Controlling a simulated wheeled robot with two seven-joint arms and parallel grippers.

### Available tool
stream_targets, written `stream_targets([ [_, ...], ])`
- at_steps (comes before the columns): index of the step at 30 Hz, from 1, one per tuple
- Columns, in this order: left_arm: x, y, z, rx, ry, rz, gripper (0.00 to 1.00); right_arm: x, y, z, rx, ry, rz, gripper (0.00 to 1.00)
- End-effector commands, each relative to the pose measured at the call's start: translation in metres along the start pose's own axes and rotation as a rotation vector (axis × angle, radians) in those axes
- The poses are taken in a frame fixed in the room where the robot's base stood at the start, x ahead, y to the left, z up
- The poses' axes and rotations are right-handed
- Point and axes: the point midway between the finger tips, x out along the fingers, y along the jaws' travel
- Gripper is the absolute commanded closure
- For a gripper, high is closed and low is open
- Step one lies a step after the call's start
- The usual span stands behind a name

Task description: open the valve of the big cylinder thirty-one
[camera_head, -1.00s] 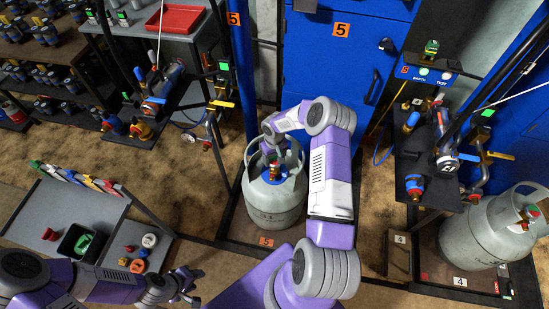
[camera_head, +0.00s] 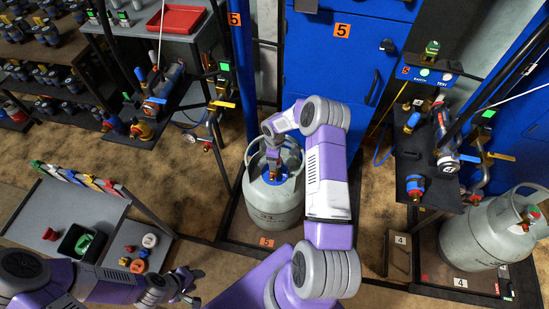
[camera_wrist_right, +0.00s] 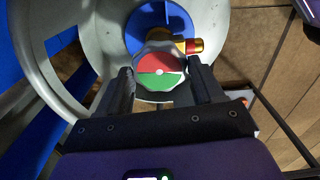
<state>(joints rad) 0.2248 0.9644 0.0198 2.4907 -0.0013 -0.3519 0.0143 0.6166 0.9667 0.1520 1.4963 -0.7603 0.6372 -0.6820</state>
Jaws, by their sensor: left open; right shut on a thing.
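A big grey cylinder (camera_head: 272,212) stands upright in the bay with the orange 5 label; I cannot read its own number. My right gripper (camera_head: 274,169) reaches down through its collar to the valve and hides most of it in the head view. In the right wrist view, the valve's round knob (camera_wrist_right: 160,70), white, red and green, sits between the two black fingers of my right gripper (camera_wrist_right: 161,75), which are shut on it. A brass outlet with a red end (camera_wrist_right: 192,46) sticks out to the right. My left gripper (camera_head: 187,284) is open and empty at lower left.
Another grey cylinder (camera_head: 485,242) stands in the bay at right, labelled 4. A grey cart (camera_head: 90,210) with a black bin and small colored parts stands at left. Pipe fittings on dark panels flank the blue cabinet (camera_head: 345,75). The collar's rim (camera_wrist_right: 50,75) surrounds my right gripper closely.

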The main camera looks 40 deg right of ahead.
Motion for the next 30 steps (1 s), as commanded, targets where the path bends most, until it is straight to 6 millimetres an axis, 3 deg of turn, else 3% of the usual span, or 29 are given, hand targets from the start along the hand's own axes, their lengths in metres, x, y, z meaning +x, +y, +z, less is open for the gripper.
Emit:
stream_targets([
  [30, -0.0063, 0.0024, 0.0003, 0.000, 0.000, 0.000, 0.57, 0.0005, -0.0016, 0.0033, -0.964, -0.004, -0.003, 0.64],
])
